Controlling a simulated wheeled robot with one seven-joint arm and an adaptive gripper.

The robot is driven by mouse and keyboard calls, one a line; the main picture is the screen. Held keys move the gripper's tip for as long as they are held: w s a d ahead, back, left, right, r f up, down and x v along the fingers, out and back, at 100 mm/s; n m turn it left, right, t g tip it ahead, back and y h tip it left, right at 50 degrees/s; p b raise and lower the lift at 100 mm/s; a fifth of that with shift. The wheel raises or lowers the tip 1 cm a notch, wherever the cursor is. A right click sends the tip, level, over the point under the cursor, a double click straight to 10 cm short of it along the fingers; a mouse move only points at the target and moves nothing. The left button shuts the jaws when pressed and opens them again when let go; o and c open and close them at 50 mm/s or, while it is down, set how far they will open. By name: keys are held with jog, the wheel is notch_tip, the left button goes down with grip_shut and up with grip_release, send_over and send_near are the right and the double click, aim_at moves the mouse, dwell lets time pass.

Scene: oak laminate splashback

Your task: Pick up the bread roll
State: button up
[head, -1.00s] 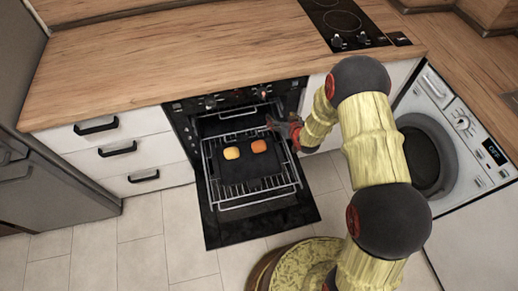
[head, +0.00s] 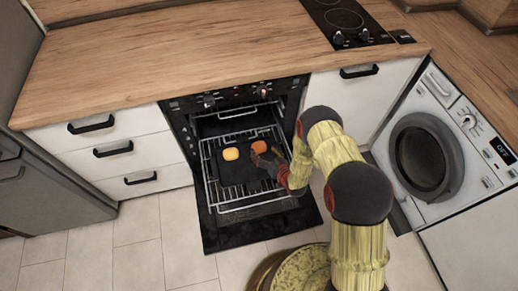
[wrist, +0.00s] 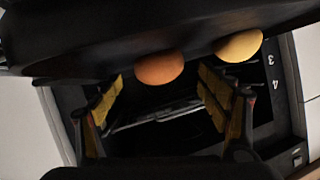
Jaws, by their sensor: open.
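Two rounded pieces lie on a dark tray (head: 243,178) in the opened oven: an orange-brown one (head: 260,147) and a yellow one (head: 231,154) to its left. The orange-brown piece looks most like a bread roll, but I cannot be sure which is the roll. My gripper (head: 269,163) is low over the tray, close to the orange-brown piece. In the wrist view, my gripper (wrist: 161,85) is open and empty. The orange-brown piece (wrist: 159,67) shows just past and between the fingertips, and the yellow piece (wrist: 238,45) lies beyond the right finger.
The oven door (head: 258,232) is folded down, with a wire rack (head: 213,181) around the tray. White drawers (head: 114,152) stand left, a washing machine (head: 425,160) right. The wooden worktop (head: 180,55) with a hob is above. Tiled floor (head: 95,245) is clear at front left.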

aim_at(261, 148)
jog(key=b+x, duration=0.1)
jog(key=x, duration=0.2)
jog(key=shift+w+a+f+b, duration=0.15)
jog(key=shift+w+a+b, duration=0.05)
jog(key=shift+w+b, duration=0.15)
jog(key=shift+c, duration=1.3)
jog(key=c, duration=1)
